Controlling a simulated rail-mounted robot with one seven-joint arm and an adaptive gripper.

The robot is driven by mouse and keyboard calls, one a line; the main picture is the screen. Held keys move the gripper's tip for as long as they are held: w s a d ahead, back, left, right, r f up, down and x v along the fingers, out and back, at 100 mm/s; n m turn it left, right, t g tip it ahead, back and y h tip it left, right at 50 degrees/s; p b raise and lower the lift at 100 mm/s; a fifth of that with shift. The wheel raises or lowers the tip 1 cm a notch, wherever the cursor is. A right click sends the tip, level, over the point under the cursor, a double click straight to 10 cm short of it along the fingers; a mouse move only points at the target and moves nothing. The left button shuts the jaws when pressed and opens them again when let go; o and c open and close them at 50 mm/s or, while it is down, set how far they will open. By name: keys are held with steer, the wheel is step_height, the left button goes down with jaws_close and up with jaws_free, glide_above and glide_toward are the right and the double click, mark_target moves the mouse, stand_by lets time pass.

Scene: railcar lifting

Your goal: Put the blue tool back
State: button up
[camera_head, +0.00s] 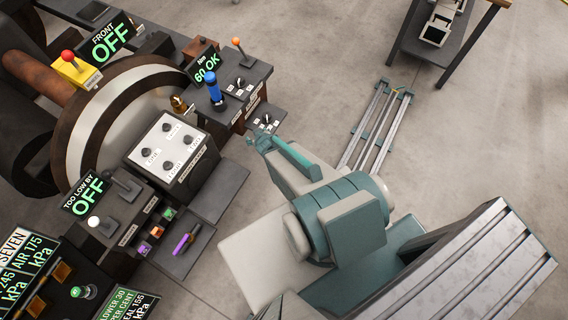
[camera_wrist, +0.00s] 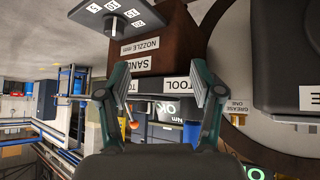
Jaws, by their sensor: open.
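The blue tool (camera_head: 214,88) stands upright on a dark box in the head view, beside a small display reading 60 OK. Something blue (camera_wrist: 191,132) shows by the right finger in the wrist view; I cannot tell if it is the same tool. My gripper (camera_head: 258,141) is below and to the right of the tool in the head view, apart from it. In the wrist view my gripper (camera_wrist: 162,85) is open, with nothing between its fingers. A TOOL label (camera_wrist: 182,86) shows behind the fingers.
A dial panel (camera_head: 265,121) is just above my gripper. An orange-knobbed lever (camera_head: 237,42) stands behind the tool. A purple tool (camera_head: 184,241) lies on a dark plate at lower left. A white panel with several knobs (camera_head: 166,149) stands left.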

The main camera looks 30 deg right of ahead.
steer(key=s+a+f+g, duration=0.1)
steer(key=s+f+g, duration=0.3)
steer(key=s, duration=0.3)
steer(key=s+a+f+g, duration=0.1)
steer(key=s+f+g, duration=0.2)
steer(key=s, duration=0.4)
steer(key=s+a+g, duration=0.2)
steer(key=s+g, duration=0.2)
steer(key=s, duration=0.4)
steer(key=s+a+r+g+y, duration=0.1)
steer(key=s+g, duration=0.3)
steer(key=s, duration=0.4)
steer(key=shift+s+a+r, duration=0.25)
steer(key=shift+a+r, duration=0.05)
steer(key=shift+a, duration=0.35)
steer(key=shift+f, duration=0.1)
step_height(320, 180, down, 9)
steer(key=b, duration=0.9)
